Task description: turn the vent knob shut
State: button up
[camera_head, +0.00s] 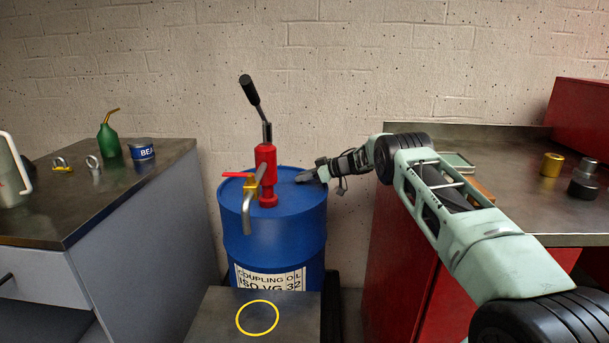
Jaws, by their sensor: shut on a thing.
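A blue drum (270,240) labelled coupling oil stands in the middle. My gripper (306,178) reaches in from the right, low over the right side of the drum's top. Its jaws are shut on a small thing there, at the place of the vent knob. The knob itself is hidden by the jaws or too small to make out, so its turn position cannot be told.
A red hand pump (266,170) with a black-tipped lever, a red valve handle (236,174) and a downward spout (247,215) rises left of my gripper. A low platform (225,320) with a yellow ring stands in front. Benches flank the drum.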

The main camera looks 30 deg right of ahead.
jog(key=shift+w+d+n+y+b, duration=0.1)
jog(key=shift+d+n+y+b, duration=0.25)
jog(key=shift+b, duration=0.2)
jog(key=shift+a+r+n+g, duration=0.1)
jog(key=shift+a+n+g, duration=0.15)
jog(key=shift+g, duration=0.35)
jog(key=o, duration=1)
jog(key=shift+c, duration=0.2)
notch_tip(320, 180, up, 10)
jog(key=shift+p, duration=0.45)
